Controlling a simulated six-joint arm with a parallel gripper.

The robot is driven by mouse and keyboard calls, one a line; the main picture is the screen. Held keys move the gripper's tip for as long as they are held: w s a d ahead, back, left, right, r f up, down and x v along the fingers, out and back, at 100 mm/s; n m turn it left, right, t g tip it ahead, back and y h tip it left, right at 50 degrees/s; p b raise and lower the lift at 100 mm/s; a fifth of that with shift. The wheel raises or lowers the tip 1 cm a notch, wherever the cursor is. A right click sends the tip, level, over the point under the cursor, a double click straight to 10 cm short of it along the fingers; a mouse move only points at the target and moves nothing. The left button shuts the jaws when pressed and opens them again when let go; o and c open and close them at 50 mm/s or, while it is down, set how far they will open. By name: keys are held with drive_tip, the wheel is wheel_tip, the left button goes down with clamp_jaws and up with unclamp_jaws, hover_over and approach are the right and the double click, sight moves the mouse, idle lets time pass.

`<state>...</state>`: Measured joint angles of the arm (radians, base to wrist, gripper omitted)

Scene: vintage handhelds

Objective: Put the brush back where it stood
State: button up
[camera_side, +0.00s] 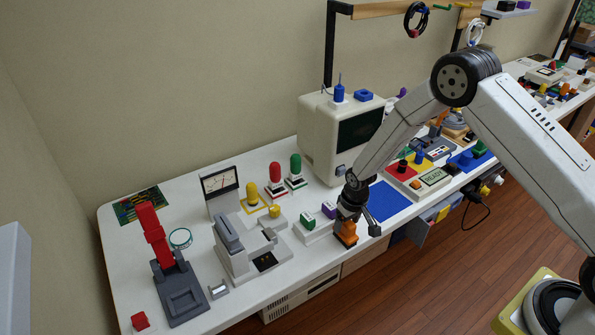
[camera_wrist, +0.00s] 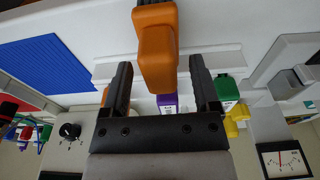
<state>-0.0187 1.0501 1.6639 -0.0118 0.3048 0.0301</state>
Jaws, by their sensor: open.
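In the side view the orange piece (camera_side: 347,234) is at the front edge of the white table, right below my gripper (camera_side: 351,207). My gripper (camera_wrist: 160,72) is open, its two dark fingers either side of the orange piece, with a narrow gap showing on each side. A white block (camera_side: 314,232) with a green piece (camera_side: 307,221) and a purple piece (camera_side: 329,209) is just left of it.
A blue mat (camera_side: 388,201) lies right of my gripper, and a cream monitor (camera_side: 318,134) stands behind. A grey machine (camera_side: 241,261), a meter (camera_side: 221,190) and red (camera_side: 275,174) and green (camera_side: 295,165) knobbed pieces are to the left. An open drawer (camera_side: 430,216) sticks out below.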

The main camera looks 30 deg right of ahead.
wheel_tip(320, 180, up, 12)
drive_tip(key=s, duration=0.1)
drive_tip(key=shift+s+r, duration=0.15)
drive_tip(key=shift+s, duration=0.1)
idle(0.5)
idle(0.4)
drive_tip(key=s+r, duration=0.4)
drive_tip(key=s, duration=0.5)
drive_tip(key=s+r+t, duration=0.1)
drive_tip(key=s+r, duration=0.4)
drive_tip(key=s, duration=0.4)
drive_tip(key=shift+s+d+r, duration=0.15)
drive_tip(key=shift+d, duration=0.25)
idle(0.4)
